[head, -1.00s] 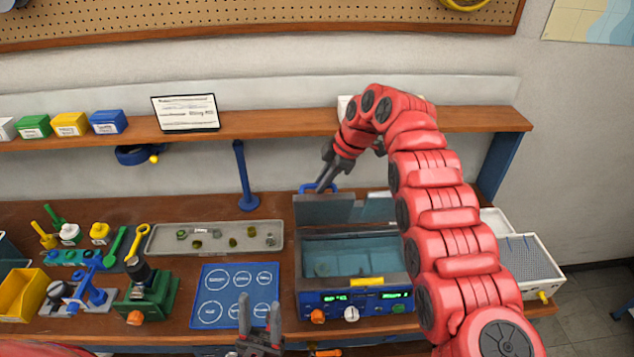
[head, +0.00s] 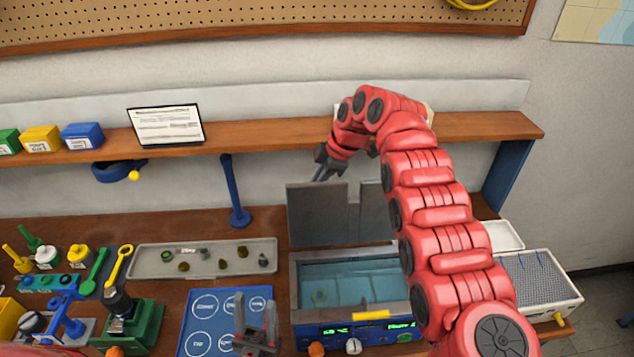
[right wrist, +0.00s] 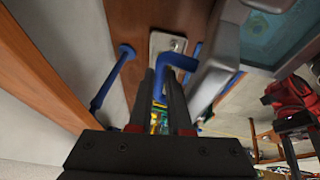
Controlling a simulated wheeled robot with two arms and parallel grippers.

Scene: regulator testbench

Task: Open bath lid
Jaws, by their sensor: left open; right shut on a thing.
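The bath (head: 296,305) is a box with a blue front panel, a lit display and water inside, at the right of the bench. Its grey lid (head: 318,215) stands raised, close to upright, at the bath's back edge. My right gripper (head: 322,174) is at the lid's top edge. In the right wrist view its fingers (right wrist: 172,95) are shut on the blue lid handle (right wrist: 176,62). My left gripper (head: 257,322) is open and empty, low in front of the bath's left side. My right arm hides the right part of the lid and bath.
A grey tray (head: 150,262) with small parts and a blue mat (head: 196,318) with circles lie left of the bath. A blue post (head: 233,190) stands behind them. The wooden shelf (head: 270,133) runs behind the raised lid. A white basket (head: 540,282) is at the right.

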